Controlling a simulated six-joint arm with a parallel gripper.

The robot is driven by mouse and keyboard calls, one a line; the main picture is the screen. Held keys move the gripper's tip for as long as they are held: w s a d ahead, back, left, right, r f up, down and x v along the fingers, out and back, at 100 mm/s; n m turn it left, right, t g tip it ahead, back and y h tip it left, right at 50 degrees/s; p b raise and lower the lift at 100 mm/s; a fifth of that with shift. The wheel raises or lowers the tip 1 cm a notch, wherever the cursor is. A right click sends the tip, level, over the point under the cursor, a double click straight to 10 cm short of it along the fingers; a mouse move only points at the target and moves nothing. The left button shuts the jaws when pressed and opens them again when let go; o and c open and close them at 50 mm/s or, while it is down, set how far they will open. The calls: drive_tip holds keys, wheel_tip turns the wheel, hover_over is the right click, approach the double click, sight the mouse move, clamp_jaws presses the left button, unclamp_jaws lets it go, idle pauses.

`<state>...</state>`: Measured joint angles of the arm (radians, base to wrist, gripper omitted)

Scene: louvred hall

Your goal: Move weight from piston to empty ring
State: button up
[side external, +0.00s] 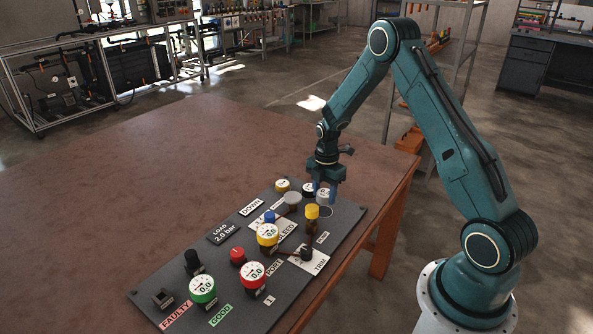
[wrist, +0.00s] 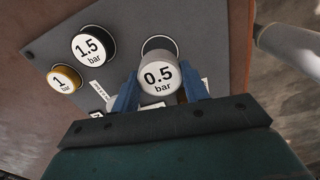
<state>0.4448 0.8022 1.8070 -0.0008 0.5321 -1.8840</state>
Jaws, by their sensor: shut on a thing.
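In the wrist view, a light grey weight marked 0.5 bar (wrist: 158,77) sits between the two blue fingers of my gripper (wrist: 160,92). The fingers are shut on its sides. A dark round ring (wrist: 159,44) shows just beyond the weight, which hides part of it. In the side view, my gripper (side external: 325,190) points down over the far right part of the panel. A grey round disc (side external: 292,198) on a post stands left of it and looks like the piston top. Whether the held weight touches the panel is unclear.
A black 1.5 bar weight (wrist: 93,46) and a yellow 1 bar weight (wrist: 64,79) sit left of the held weight. A yellow-topped post (side external: 311,212) stands close in front of my gripper. Gauges and knobs, including a red one (side external: 238,256), fill the near panel.

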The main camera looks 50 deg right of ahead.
sight(324, 203)
drive_tip(key=shift+f, duration=2.1)
drive_tip(key=shift+f, duration=0.2)
drive_tip(key=o, duration=1.1)
drive_tip(key=shift+c, duration=0.2)
drive_tip(key=shift+r, duration=0.15)
wheel_tip(324, 203, up, 12)
drive_tip(key=shift+f, duration=0.25)
drive_tip(key=shift+r, duration=0.3)
